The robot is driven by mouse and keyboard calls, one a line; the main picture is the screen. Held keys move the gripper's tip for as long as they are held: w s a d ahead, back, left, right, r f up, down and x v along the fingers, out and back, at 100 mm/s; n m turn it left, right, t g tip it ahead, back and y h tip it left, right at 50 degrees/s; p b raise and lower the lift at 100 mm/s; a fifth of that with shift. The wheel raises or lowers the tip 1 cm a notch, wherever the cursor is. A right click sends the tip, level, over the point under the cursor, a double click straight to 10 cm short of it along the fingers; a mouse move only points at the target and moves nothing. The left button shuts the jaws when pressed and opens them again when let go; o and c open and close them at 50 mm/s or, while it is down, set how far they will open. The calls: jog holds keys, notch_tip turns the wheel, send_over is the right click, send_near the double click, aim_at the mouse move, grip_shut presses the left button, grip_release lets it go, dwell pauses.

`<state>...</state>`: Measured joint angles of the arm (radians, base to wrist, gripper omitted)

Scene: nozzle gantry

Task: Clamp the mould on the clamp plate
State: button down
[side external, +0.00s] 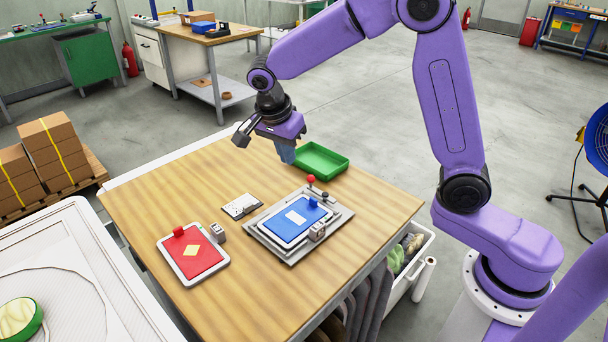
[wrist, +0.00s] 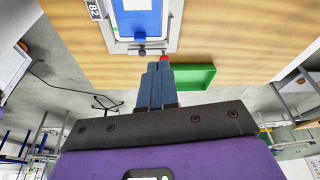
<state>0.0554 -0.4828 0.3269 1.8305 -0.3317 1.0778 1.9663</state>
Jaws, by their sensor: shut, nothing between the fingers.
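A blue mould (side external: 285,226) with a white label and a small blue grip lies on the grey clamp plate (side external: 288,257) at the right of the wooden table. It also shows at the top of the wrist view (wrist: 137,20). A lever with a red ball knob (side external: 311,179) stands upright at the plate's back edge; the knob (wrist: 164,58) is just beyond my fingertips in the wrist view. A dark knob sits beside it. My gripper (side external: 285,159) is shut and empty, above the table behind the plate. Whether the clamp grips the mould cannot be told.
A green tray (side external: 321,172) stands on the table behind the plate, close to my gripper. A second mould, red on a pale frame (side external: 205,270), lies at the front left, with a small metal block (side external: 218,233) beside it. A white card (side external: 240,212) lies between.

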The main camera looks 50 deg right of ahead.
jog(key=shift+f, duration=0.1)
dwell(0.3)
jog(key=x, duration=0.9)
jog(key=shift+d+f, duration=0.15)
jog(key=shift+f, duration=0.05)
jog(key=d, duration=0.2)
jog(key=d+f, duration=0.1)
jog(key=shift+w, duration=0.35)
jog(key=shift+w+d, duration=0.1)
jog(key=shift+d, duration=0.35)
